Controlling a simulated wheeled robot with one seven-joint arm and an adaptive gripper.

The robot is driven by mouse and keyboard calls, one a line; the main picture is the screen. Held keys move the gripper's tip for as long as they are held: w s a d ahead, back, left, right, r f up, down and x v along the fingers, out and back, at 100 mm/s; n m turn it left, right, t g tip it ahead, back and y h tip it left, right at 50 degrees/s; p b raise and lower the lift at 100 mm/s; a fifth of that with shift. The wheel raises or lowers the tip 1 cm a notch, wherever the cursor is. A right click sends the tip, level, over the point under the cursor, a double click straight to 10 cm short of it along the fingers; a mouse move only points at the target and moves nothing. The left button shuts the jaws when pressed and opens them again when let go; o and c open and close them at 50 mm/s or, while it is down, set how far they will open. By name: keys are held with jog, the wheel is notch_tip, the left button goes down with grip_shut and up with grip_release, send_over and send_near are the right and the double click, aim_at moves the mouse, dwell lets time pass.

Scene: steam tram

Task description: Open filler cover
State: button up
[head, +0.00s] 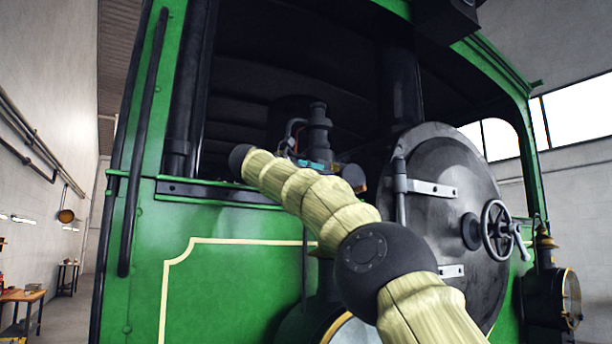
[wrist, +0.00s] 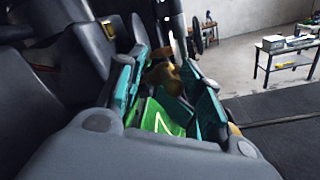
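My gripper (wrist: 163,78) shows close up in the wrist view, with teal fingers spread apart. A brass-coloured fitting (wrist: 165,74) shows between the fingertips; whether they touch it I cannot tell. It may be part of the filler cover, but no cover can be made out for sure. In the head view my arm reaches up to the tram's front opening. A small teal part of my gripper (head: 318,165) shows there beside a dark upright fitting (head: 318,128). My arm hides some of that area.
The tram's green front panel (head: 225,285) stands close. A round black smokebox door (head: 450,165) with a handwheel (head: 497,230) is to the right. A lamp (head: 552,290) sits at far right. In the wrist view, a workbench (wrist: 290,45) stands beyond open floor.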

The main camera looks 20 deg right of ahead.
jog(key=shift+s+a+r, duration=0.1)
jog(key=shift+s+a, duration=0.1)
jog(key=shift+a, duration=0.15)
jog(key=v, duration=1.2)
jog(key=shift+w+a, duration=0.15)
jog(key=shift+a, duration=0.05)
